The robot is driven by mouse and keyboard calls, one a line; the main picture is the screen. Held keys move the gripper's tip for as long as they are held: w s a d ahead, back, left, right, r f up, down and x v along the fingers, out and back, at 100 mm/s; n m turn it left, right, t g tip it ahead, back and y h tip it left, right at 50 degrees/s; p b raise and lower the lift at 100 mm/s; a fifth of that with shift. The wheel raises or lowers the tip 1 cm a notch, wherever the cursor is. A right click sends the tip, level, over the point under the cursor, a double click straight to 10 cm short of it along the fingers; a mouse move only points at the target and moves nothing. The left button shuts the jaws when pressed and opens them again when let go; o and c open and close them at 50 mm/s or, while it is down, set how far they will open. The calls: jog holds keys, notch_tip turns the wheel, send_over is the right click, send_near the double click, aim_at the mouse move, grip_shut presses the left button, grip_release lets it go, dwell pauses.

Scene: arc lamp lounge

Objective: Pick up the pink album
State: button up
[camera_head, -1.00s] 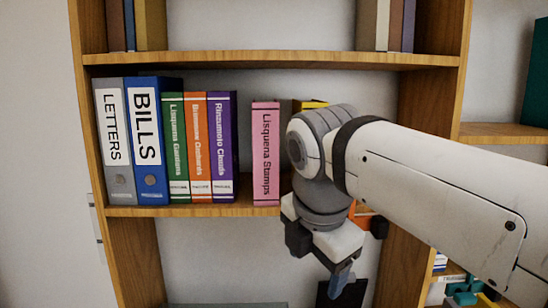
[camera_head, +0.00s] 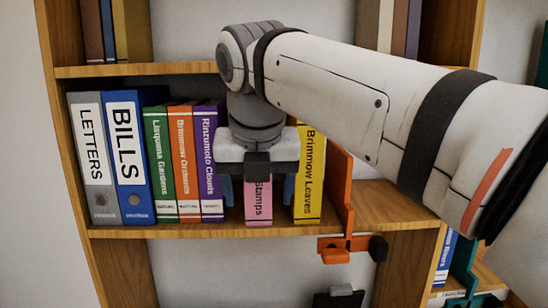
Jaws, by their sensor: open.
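The pink album (camera_head: 258,203) stands upright on the middle shelf, its spine facing me. Its upper part is hidden behind my gripper, and only "Stamps" can be read. My gripper (camera_head: 257,188) points down over the album, open, with one blue finger on each side of it.
A purple album (camera_head: 209,160) stands to the left of the pink one, with orange, green, blue and grey binders further left. A yellow album (camera_head: 309,180) and an orange bookend (camera_head: 340,190) stand to the right.

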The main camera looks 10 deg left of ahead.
aim_at(258, 186)
jog(key=shift+w+a+r, duration=0.1)
jog(key=shift+w, duration=0.3)
jog(key=w+p, duration=0.1)
jog(key=w, duration=0.1)
jog(key=w+a, duration=0.1)
jog(key=w, duration=0.1)
jog(key=shift+p, duration=0.35)
jog(key=shift+w+f, duration=0.2)
jog(key=shift+f, duration=0.4)
jog(key=shift+s, duration=0.15)
jog(key=shift+f, duration=0.3)
jog(key=shift+r, duration=0.1)
grip_shut()
